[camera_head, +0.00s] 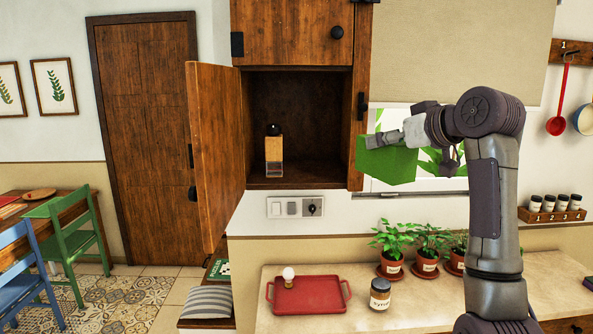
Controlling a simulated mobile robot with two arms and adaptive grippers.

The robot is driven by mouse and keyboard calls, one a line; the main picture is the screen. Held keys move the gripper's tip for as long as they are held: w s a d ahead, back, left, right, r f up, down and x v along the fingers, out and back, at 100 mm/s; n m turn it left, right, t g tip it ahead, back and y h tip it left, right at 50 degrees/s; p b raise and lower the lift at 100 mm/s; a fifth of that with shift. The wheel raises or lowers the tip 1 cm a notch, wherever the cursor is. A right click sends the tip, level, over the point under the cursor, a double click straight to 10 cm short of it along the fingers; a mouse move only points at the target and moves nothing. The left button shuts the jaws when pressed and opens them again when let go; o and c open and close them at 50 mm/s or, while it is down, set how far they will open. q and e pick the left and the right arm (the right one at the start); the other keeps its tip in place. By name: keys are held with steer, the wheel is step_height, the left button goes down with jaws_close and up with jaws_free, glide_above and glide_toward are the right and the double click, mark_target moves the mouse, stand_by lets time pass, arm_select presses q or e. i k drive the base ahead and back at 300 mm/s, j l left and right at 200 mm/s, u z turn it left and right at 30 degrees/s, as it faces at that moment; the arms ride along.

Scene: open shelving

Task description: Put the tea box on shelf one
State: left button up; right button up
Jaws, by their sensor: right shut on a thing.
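A plain green box (387,166), which I take to be the tea box, hangs in the air in front of the window. My right gripper (388,140) is shut on it at its upper part, with the arm coming in from the right. The box is just right of the open wall cabinet (361,130) and overlaps its right edge in the picture. The cabinet's lower compartment is open and its floor serves as a shelf (310,182). No label reading shelf one shows on it. My left gripper is not in view.
A wooden grinder (274,155) stands inside the compartment at left, with free room to its right. The cabinet door (215,150) is swung open to the left. Below are a red tray (308,296), a jar (380,294) and potted plants (392,250) on the counter.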

mark_target(293, 165)
steer(key=i+j, duration=0.3)
steer(key=i, duration=0.15)
steer(key=i+j, duration=0.65)
steer(key=i, duration=0.25)
